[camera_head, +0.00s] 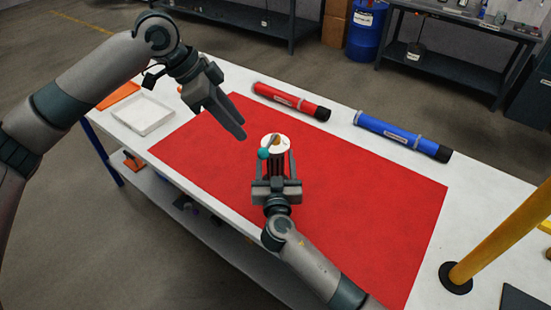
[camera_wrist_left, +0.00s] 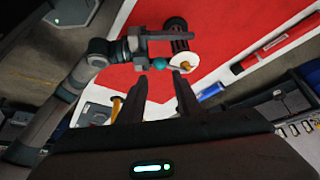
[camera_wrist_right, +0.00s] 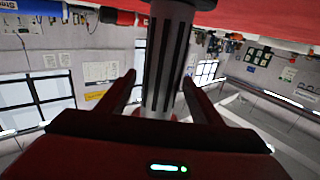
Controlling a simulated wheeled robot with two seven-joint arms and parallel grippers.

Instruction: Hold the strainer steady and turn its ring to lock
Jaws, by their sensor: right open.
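The strainer (camera_head: 276,164) is a dark slotted cylinder standing on the red mat, with a white ring (camera_head: 284,144) on top and a teal knob (camera_head: 264,153) at its side. The ring also shows in the left wrist view (camera_wrist_left: 184,67). In the right wrist view the slotted body (camera_wrist_right: 168,60) lies between the fingers. My right gripper (camera_head: 276,158) is open, a finger on either side of the strainer; contact cannot be told. My left gripper (camera_head: 240,133) is above and left of the ring, fingers apart, empty, pointing down toward it.
A red tube (camera_head: 290,101) and a blue tube (camera_head: 400,135) lie along the back of the white table. A white tray (camera_head: 143,114) is at the left. A yellow post (camera_head: 505,235) stands at the right. The red mat (camera_head: 380,200) is clear right of the strainer.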

